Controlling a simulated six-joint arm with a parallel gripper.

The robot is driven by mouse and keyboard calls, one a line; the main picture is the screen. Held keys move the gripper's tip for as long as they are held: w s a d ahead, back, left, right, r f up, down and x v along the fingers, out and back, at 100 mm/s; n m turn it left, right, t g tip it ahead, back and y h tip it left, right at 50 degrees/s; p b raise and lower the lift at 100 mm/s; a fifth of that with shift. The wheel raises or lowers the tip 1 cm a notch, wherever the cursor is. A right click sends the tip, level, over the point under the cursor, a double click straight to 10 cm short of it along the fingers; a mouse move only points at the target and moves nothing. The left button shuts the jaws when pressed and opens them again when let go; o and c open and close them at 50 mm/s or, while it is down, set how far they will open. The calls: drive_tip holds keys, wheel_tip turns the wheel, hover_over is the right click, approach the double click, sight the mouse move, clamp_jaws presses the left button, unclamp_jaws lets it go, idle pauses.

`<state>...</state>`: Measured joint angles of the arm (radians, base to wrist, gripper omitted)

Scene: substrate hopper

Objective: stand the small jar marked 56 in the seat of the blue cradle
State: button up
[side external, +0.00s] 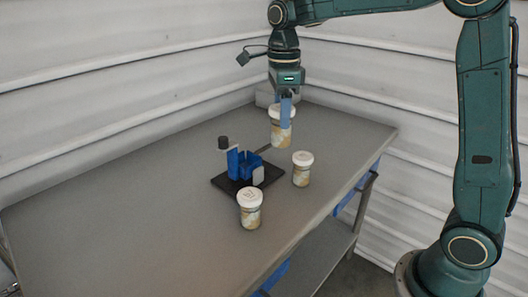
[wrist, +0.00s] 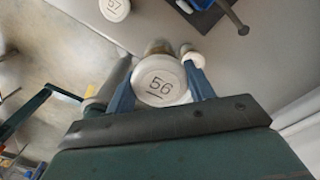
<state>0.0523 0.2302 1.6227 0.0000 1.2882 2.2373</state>
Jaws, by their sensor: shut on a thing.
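The small jar marked 56 (wrist: 162,82) has a white lid and sits between my fingers in the wrist view. In the side view this jar (side external: 281,130) has a tan and white label and hangs upright in my gripper (side external: 285,112), which is shut on it. It appears above the table, behind the blue cradle. The blue cradle (side external: 243,163) stands on a dark base plate (side external: 222,183) on the table, with no jar visible in it. In the wrist view only part of the dark base (wrist: 203,18) shows at the top.
Two similar white-lidded jars stand on the grey table (side external: 130,210): one in front of the cradle (side external: 250,212) and one to its right (side external: 302,172). In the wrist view a lid marked 57 (wrist: 115,8) shows. The left of the table is clear.

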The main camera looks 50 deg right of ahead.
drive_tip(key=shift+w+d, duration=0.55)
drive_tip(key=shift+w, duration=6.2)
drive_tip(key=shift+f, duration=2.8)
drive_tip(key=shift+f, duration=0.1)
drive_tip(key=shift+f, duration=3.75)
drive_tip(key=shift+f, duration=0.4)
drive_tip(key=o, duration=0.9)
